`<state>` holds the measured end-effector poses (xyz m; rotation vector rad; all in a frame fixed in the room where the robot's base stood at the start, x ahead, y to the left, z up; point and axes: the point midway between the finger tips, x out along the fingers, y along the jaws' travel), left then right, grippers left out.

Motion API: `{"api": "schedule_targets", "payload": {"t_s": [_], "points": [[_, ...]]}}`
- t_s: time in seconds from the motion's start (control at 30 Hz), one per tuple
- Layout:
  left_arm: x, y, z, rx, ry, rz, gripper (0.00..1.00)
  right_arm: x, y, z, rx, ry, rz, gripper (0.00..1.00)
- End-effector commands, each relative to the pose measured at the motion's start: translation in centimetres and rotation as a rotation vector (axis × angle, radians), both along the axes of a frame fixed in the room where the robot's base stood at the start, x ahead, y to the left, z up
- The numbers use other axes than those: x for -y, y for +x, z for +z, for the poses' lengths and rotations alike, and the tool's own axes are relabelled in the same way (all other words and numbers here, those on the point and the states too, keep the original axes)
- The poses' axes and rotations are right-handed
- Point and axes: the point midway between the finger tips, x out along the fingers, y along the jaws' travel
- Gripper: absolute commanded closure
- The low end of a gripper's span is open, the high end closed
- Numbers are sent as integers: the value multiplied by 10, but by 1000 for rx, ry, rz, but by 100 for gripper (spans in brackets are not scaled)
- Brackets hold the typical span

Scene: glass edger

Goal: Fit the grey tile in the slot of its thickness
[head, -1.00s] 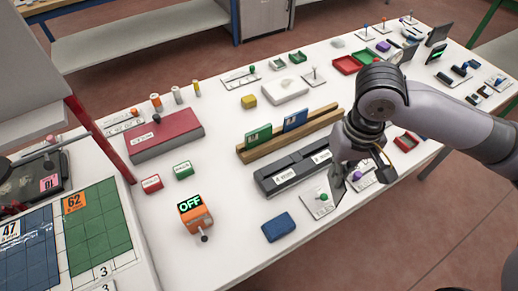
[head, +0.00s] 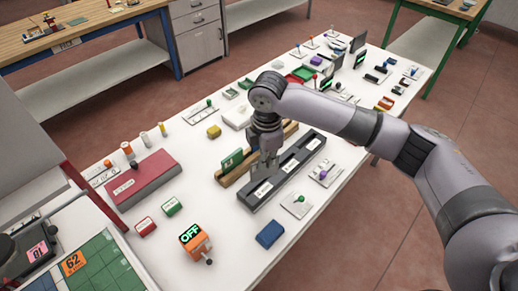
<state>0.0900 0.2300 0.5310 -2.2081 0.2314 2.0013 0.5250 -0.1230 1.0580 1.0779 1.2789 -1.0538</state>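A dark grey block (head: 283,182) with a long recess and several white labels lies in the middle of the white table. It looks like the slotted piece, but the labels are too small to read. My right gripper (head: 265,172) points down over the block's near left part, beside the wooden rack. Its fingers are small and dark against the block, so I cannot tell their gap or whether anything is between them. I cannot make out a grey tile. My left gripper is not in view.
The wooden rack (head: 229,179) behind the block holds a green tile (head: 232,160). A red box (head: 141,181), an orange OFF device (head: 196,241) and a blue block (head: 270,234) stand around. Small trays and pegs crowd the far right. Bare table lies at front centre.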

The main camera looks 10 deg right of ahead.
Motion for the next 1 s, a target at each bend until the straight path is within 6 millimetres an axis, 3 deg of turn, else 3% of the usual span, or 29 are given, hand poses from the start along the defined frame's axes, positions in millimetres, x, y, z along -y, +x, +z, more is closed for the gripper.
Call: {"api": "schedule_targets", "payload": {"t_s": [0.2, 0.4, 0.8, 1.0], "points": [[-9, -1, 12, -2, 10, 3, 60, -8, 16, 1, 1, 1, 260, 100], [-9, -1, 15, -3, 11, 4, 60, -12, 22, -1, 4, 1, 378, 100], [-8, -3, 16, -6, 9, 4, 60, -12, 23, -1, 4, 2, 397, 100], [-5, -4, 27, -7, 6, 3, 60, -11, 23, 1, 7, 4, 395, 100]]}}
